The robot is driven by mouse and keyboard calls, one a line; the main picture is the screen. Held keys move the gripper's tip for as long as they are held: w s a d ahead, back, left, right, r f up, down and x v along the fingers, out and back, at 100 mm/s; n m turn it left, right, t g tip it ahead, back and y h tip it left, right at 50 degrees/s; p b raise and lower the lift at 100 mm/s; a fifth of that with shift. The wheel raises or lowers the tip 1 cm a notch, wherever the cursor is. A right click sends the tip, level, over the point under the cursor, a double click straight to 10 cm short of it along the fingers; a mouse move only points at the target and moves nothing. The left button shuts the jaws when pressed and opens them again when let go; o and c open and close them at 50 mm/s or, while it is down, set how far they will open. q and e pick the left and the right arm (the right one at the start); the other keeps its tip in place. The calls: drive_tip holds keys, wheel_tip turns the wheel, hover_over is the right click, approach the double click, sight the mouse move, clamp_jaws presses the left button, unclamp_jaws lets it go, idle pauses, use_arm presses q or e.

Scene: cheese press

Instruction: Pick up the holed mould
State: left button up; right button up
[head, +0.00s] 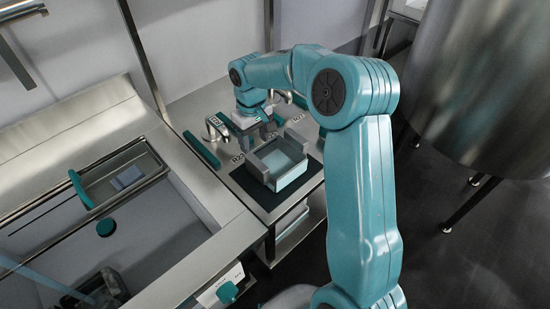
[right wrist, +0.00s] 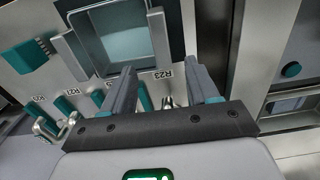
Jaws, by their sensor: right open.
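A grey square, open-topped box (head: 262,173) with a pale teal inside stands on a dark mat on the steel side table. It is the only mould-like thing I make out, and I cannot see holes in it. In the right wrist view the box (right wrist: 157,38) shows beyond the fingertips, cut by the top edge. My right gripper (head: 262,136) is at the box's far side, its fingers apart. In the right wrist view the right gripper (right wrist: 160,72) is open with nothing between its fingers. Whether a finger touches the box is unclear. My left gripper is not seen.
Metal hooks (head: 216,127) and labels line the back of the side table. A teal-handled bar (head: 201,149) lies along its left edge. A steel vat (head: 195,190) adjoins on the left. A large round tank (head: 485,75) stands on legs at right.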

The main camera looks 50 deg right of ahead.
sight(257, 162)
wheel_tip(257, 162, down, 6)
drive_tip(key=shift+s+d+r, duration=0.1)
drive_tip(key=shift+d+r, duration=0.05)
drive_tip(key=shift+r, duration=0.05)
drive_tip(key=shift+s+a+f, duration=0.1)
drive_tip(key=shift+a+f, duration=0.05)
drive_tip(key=shift+f, duration=1.35)
drive_tip(key=shift+s+a+f, duration=0.1)
drive_tip(key=shift+f, duration=1.4)
drive_tip(key=shift+w, duration=0.1)
clamp_jaws()
